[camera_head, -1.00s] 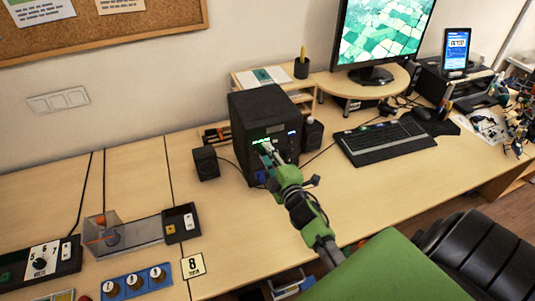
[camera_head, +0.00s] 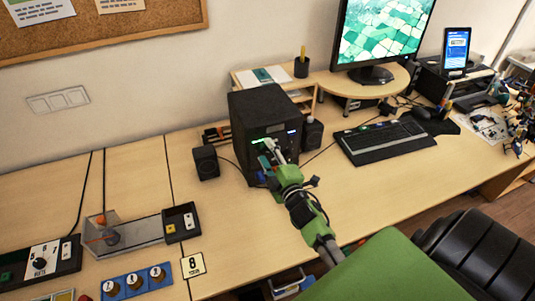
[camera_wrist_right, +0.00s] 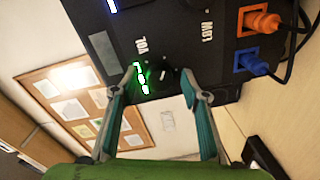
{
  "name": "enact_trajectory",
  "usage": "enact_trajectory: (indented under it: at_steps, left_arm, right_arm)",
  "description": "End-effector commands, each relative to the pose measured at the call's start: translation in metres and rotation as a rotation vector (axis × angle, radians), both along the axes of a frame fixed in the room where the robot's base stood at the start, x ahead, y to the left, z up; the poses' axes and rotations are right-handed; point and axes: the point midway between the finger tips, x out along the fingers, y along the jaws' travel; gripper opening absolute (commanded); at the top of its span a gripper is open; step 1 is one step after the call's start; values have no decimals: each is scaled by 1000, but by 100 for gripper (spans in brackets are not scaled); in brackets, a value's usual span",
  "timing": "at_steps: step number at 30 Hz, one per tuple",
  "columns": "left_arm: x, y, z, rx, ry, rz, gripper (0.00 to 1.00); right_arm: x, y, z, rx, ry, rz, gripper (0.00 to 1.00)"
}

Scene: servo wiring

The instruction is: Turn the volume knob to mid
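The black box (camera_head: 250,108) stands on the desk, and its front panel fills the upper part of the right wrist view. There the panel carries the label VOL (camera_wrist_right: 141,46), a lit green display (camera_wrist_right: 141,77) and a dark knob (camera_wrist_right: 161,76) beside the display. The knob's pointer is too dark to read. My right gripper (camera_head: 268,153) is at the front of the box. In the right wrist view my right gripper (camera_wrist_right: 161,96) is open, with its teal fingers apart on either side of the knob and display. Contact with the knob cannot be told. My left gripper is out of view.
Orange (camera_wrist_right: 260,21) and blue (camera_wrist_right: 251,63) plugs with cables sit in the panel near the gripper. Small speakers (camera_head: 206,162) (camera_head: 312,134) flank the box. A keyboard (camera_head: 386,141) lies to the right. Control panels (camera_head: 135,283) stand at left; the desk in front is mostly clear.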

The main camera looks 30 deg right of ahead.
Motion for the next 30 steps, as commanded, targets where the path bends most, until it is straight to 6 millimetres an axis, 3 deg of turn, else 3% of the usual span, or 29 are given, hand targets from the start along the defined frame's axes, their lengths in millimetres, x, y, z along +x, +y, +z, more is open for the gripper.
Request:
enact_trajectory:
  at_steps: [7, 21, 30]
  left_arm:
    - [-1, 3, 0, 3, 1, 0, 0]
    - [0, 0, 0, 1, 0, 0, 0]
    - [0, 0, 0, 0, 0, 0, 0]
  right_arm:
    - [-10, 2, 0, 0, 0, 0, 42]
    - [-98, 20, 4, 1, 3, -1, 42]
    - [-118, 24, 7, -1, 0, 0, 42]
